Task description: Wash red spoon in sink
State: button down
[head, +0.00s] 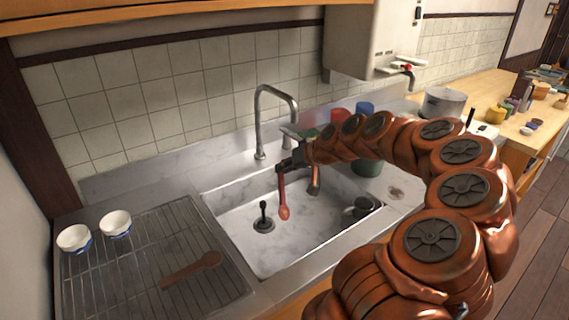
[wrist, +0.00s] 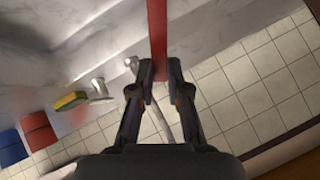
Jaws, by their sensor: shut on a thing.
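My gripper (head: 291,161) is over the back of the sink, close to the faucet. It is shut on the handle of the red spoon (head: 283,200), which hangs down with its bowl end low over the sink basin (head: 295,247). In the wrist view the red spoon (wrist: 157,35) runs up from between the fingertips (wrist: 160,72), and its far end is out of frame. The faucet (head: 260,130) arches up behind the basin, its spout end near my gripper. I cannot tell whether water runs.
A dark plunger-like stopper (head: 263,218) stands in the basin, and a dark mug (head: 357,208) lies at its right. Red and blue cups (head: 364,109) stand behind my arm.

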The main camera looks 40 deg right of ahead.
notch_tip(320, 180, down, 15)
jog(key=b, duration=1.1)
jog(key=shift+b, duration=0.4)
dwell(0.6)
notch_tip(320, 180, up, 14)
jog(key=p, duration=0.3)
jog(key=shift+r, duration=0.2)
dwell(1.4)
jog(key=shift+p, duration=0.3)
dwell(1.2)
jog(key=shift+r+p, duration=0.6)
jog(key=shift+r, duration=1.9)
